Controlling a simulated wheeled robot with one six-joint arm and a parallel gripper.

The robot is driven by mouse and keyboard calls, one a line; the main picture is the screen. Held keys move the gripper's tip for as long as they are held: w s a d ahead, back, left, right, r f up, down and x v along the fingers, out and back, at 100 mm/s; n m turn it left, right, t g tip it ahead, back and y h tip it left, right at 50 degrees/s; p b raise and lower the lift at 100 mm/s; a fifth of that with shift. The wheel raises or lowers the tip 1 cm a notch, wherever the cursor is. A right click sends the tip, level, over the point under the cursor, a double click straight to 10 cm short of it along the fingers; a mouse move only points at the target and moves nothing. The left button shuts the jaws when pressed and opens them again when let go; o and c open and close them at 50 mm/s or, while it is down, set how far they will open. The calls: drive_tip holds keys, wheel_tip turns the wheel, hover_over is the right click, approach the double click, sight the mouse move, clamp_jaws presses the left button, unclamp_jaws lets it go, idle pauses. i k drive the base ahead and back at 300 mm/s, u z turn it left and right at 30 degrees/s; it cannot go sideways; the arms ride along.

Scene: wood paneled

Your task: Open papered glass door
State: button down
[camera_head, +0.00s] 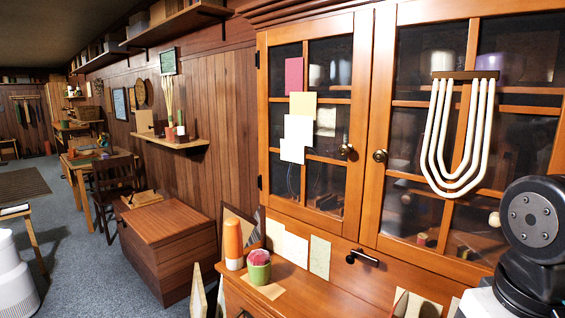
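The papered glass door (263,120) is the left one of two wood-framed doors on the cabinet. Several sheets of paper, pink, cream and white, are stuck on its panes. It looks closed. Its round dark knob (346,149) is on its right edge, and hinges show on its left edge. A part of my arm shows at the right edge, in front of the right door. My gripper is not in view.
White looped strands (435,130) hang on the right door. On the ledge below stand an orange cylinder (233,244) and a green pot (259,270); papers lean behind. A wooden chest (168,225) stands left of the cabinet. Carpet (85,275) is clear farther left.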

sight(299, 124)
drive_tip(key=u, duration=0.55)
drive_tip(key=k, duration=1.2)
drive_tip(key=u, duration=0.95)
drive_tip(key=i, duration=1.1)
drive_tip(key=z, duration=1.05)
drive_tip(key=i, duration=0.65)
drive_tip(key=z, duration=0.75)
